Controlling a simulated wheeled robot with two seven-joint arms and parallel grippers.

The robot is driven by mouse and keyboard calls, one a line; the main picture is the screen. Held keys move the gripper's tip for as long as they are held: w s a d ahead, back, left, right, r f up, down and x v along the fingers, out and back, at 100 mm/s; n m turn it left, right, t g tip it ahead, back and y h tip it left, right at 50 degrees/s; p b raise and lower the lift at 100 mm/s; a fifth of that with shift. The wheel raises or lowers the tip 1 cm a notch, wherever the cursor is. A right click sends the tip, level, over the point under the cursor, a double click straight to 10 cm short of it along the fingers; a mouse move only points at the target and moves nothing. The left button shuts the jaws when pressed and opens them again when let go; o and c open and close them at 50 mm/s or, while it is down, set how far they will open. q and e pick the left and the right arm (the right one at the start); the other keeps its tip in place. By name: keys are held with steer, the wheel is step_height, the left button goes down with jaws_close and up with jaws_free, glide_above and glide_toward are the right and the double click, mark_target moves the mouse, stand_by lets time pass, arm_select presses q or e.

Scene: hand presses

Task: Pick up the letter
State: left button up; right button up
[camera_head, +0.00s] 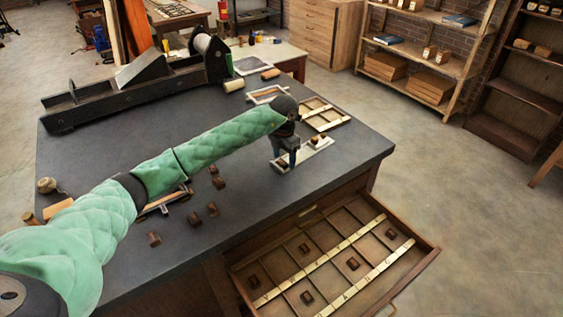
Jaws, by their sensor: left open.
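Small brown letter blocks lie in several places, and I cannot tell which one the task names. One block (318,139) sits on a pale narrow plate (322,150) near the table's right edge. My left gripper (286,163) points down over the left end of that plate, jaws open. A small brown block (281,163) shows at its fingers, partly hidden; contact cannot be told. Several loose blocks, such as this one (212,209), lie on the dark tabletop beside my left arm. My right gripper is not in view.
An open drawer (408,276) with compartments, lettered strips and several blocks juts out below the table's front edge. A large press (140,88) stands at the back left. Wooden frames (325,114) lie behind the plate. The front right tabletop is clear.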

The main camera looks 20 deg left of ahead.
arm_select(q)
steer(key=shift+f, duration=0.25)
steer(key=c, duration=1.1)
steer(key=shift+o, duration=0.2)
steer(key=shift+r, duration=0.1)
